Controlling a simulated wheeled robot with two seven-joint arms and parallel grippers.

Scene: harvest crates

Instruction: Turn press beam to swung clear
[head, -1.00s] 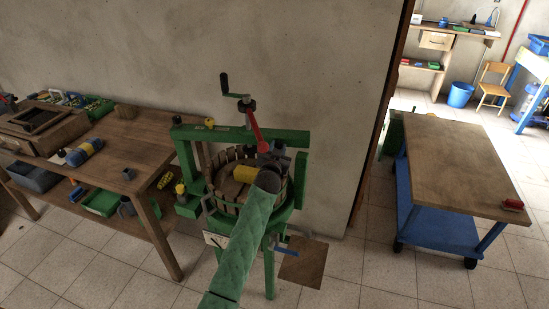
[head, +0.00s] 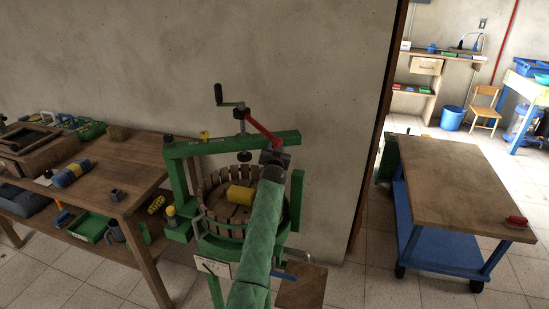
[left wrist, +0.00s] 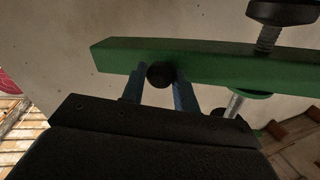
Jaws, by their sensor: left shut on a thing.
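The green press beam (head: 225,145) runs across the top of the fruit press, level, pivoted on the post at its left. Its free right end sits back toward the wall, behind the right green upright (head: 297,198). A screw with a crank passes through the beam, with a dark pad (head: 244,156) under it. My left gripper (head: 274,158) is at the beam's right part. In the left wrist view its blue fingers (left wrist: 160,88) are closed around a dark round knob (left wrist: 160,75) on the beam (left wrist: 225,66). My right gripper is not in view.
A wooden bench (head: 130,165) with tools stands at the left. The plain wall is close behind the press. A blue-framed cart (head: 455,180) stands at the right, with bare floor around it.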

